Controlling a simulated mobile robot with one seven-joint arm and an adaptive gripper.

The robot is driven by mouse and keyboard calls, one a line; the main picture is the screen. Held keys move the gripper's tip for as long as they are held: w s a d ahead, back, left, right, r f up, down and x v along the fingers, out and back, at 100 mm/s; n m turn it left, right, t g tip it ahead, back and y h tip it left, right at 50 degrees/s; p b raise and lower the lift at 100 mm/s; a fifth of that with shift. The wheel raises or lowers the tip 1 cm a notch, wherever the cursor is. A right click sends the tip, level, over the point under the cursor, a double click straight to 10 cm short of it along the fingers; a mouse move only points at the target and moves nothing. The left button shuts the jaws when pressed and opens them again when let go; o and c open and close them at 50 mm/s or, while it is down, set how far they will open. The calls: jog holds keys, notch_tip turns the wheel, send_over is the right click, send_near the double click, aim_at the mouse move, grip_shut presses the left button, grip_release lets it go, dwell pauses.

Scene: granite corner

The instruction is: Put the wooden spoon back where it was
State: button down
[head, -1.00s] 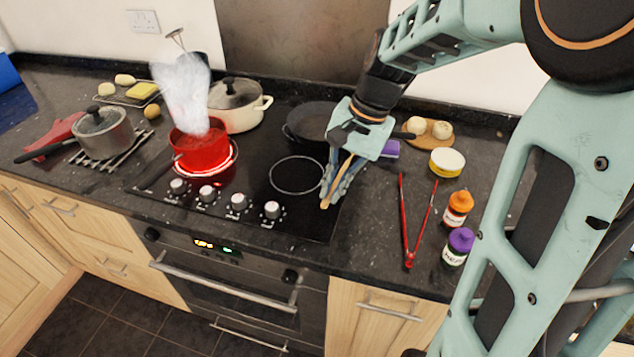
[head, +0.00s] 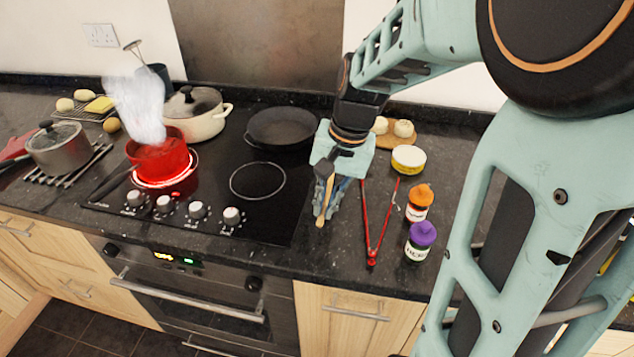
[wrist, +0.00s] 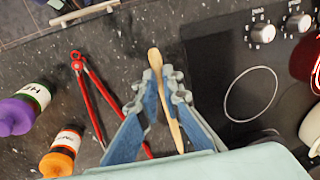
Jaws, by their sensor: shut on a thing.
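The wooden spoon (head: 327,200) is held between the fingers of my gripper (head: 324,208), which is shut on it. In the head view one end points down towards the dark worktop (head: 290,255), between the hob's right edge and the red tongs (head: 375,235). In the wrist view the spoon (wrist: 158,75) runs between the two blue-grey fingers (wrist: 160,95), its rounded end sticking out beyond the fingertips. It lies over bare worktop beside the hob. Whether the spoon touches the worktop is unclear.
The orange-capped jar (head: 419,203) and purple-capped jar (head: 421,241) stand right of the tongs. A steaming red pot (head: 158,160) sits on a glowing ring to the left. A black pan (head: 280,130) is at the hob's back. Worktop by the front edge is clear.

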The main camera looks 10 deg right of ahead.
aim_at(321, 239)
notch_tip(321, 239, down, 8)
jog(key=b, duration=0.5)
jog(key=shift+r, duration=0.15)
jog(key=c, duration=2)
grip_release()
jog(key=shift+o, duration=0.3)
jog(key=o, duration=0.7)
